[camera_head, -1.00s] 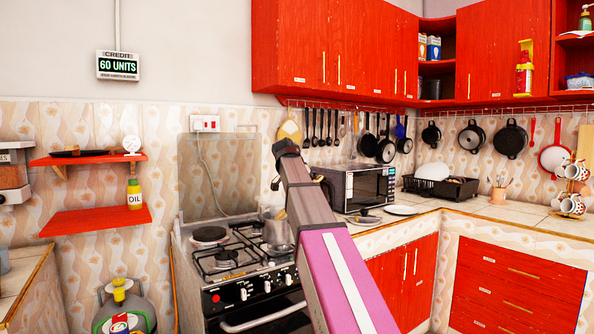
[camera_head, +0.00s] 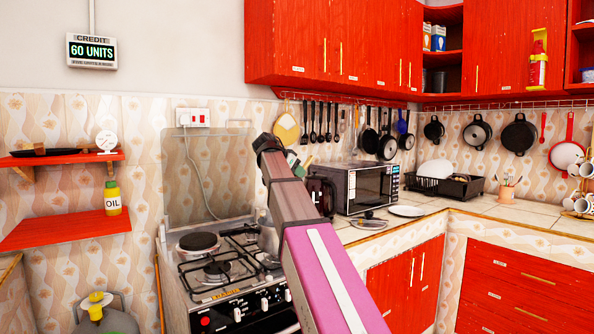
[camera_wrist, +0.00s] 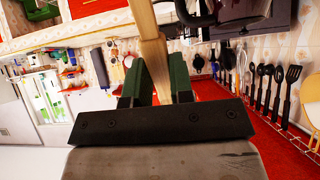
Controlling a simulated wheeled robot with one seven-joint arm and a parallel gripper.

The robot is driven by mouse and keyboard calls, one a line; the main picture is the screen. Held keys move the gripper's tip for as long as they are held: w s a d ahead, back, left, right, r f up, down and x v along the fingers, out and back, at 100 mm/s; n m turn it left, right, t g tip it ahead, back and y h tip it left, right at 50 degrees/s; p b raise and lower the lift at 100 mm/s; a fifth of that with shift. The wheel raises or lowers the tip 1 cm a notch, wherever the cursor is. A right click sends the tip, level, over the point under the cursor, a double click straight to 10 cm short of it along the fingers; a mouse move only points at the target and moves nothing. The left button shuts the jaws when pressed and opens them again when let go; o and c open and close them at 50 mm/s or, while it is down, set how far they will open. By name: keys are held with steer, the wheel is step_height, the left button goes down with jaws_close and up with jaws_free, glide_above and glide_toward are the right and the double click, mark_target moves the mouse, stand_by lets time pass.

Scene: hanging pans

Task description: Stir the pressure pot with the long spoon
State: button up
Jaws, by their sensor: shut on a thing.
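My gripper (camera_wrist: 155,88) is shut on the pale wooden handle of the long spoon (camera_wrist: 152,45), as the wrist view shows. The handle runs up between the two green fingers, and its far end is cut off at the top edge. In the head view my arm hides most of the gripper; a green finger and a small tan piece of the spoon (camera_head: 306,164) show just right of the arm's elbow. A grey metal pot (camera_head: 265,218), likely the pressure pot, stands on the back right of the stove. My arm covers much of it, and its inside is hidden.
The stove (camera_head: 222,270) has an empty front-left area. A microwave (camera_head: 362,186), a dark kettle-like thing (camera_head: 321,195), a lid (camera_head: 369,222) and a white plate (camera_head: 407,211) stand on the counter right of it. Utensils and pans hang along the wall behind.

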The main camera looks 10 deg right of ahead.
step_height(320, 180, down, 12)
steer(key=shift+f, duration=0.25)
stand_by(1.1)
steer(key=shift+d, duration=0.1)
stand_by(0.4)
